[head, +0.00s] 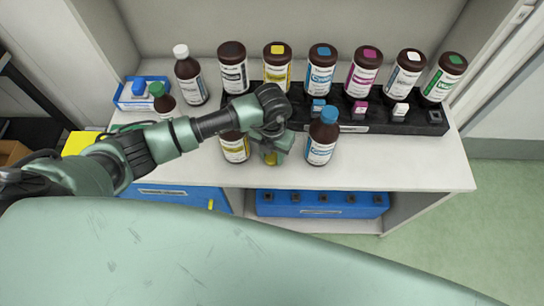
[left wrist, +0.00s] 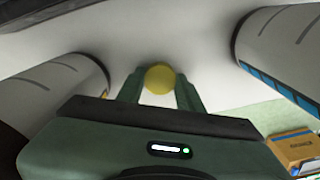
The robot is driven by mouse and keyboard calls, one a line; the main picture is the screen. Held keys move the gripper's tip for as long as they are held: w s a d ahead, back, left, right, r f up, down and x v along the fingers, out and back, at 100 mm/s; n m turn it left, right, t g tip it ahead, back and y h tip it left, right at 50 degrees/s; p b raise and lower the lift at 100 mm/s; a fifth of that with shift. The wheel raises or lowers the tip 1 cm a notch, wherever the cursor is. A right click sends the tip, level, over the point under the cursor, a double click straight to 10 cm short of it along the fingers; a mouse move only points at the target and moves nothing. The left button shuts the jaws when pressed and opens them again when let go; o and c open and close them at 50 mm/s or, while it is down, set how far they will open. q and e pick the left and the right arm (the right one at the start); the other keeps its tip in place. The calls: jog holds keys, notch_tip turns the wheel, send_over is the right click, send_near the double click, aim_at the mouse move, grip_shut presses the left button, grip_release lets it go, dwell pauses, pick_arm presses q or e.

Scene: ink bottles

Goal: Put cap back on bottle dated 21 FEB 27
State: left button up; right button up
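My left gripper (head: 271,156) is over the front part of the white shelf top, between two brown bottles. Its fingers are shut on a yellow cap (left wrist: 160,78), which also shows in the head view (head: 271,159). The yellow-labelled bottle (head: 235,151) stands just left of the gripper; my arm hides its top. The blue-capped bottle (head: 321,140) stands upright to the right. In the left wrist view, the yellow-labelled bottle (left wrist: 65,80) is on the left and the blue-labelled bottle (left wrist: 285,50) on the right. I cannot read any date. My right gripper is not in view.
A black rack (head: 375,126) with small coloured blocks lies behind, with several brown bottles along the back. A white-capped bottle (head: 190,75), a green-capped bottle (head: 160,98) and a blue tray (head: 125,97) are at left. The front right shelf top (head: 420,165) is clear.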

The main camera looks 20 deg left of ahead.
aim_at(272, 157)
pick_arm(q)
grip_shut()
jog(key=shift+w+r, duration=0.1)
jog(key=shift+r, duration=0.55)
notch_tip(272, 157, up, 19)
jog(key=b, duration=0.3)
jog(key=shift+f, duration=0.15)
